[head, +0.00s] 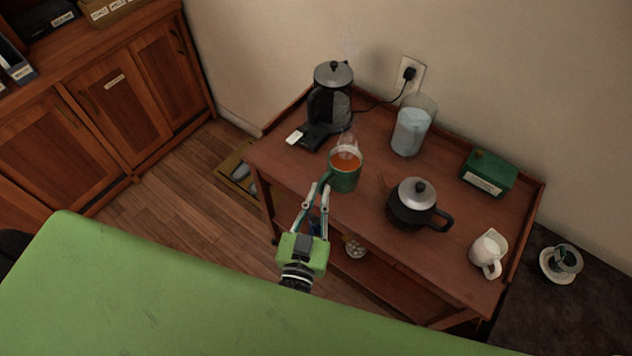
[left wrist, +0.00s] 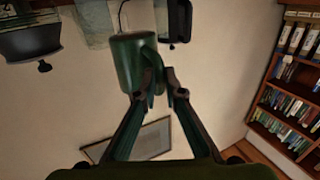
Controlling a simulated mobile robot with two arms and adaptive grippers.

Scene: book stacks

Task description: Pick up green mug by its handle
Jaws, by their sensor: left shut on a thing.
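The green mug (head: 344,181), filled with orange-brown liquid and steaming, is upright at the front left of the wooden cart. Its handle faces my left gripper (head: 321,186), whose two fingers are shut on it. In the left wrist view the mug (left wrist: 127,62) appears upside down, with the handle between the fingertips of my left gripper (left wrist: 160,84). I cannot tell whether the mug's base touches the cart top. My right gripper is not in view.
On the wooden cart (head: 290,165) stand a kettle (head: 331,105) on a black base, a glass jug (head: 410,130), a dark teapot (head: 412,207), a green box (head: 489,172) and a white milk jug (head: 488,253). The teapot's spout is close right of the mug.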

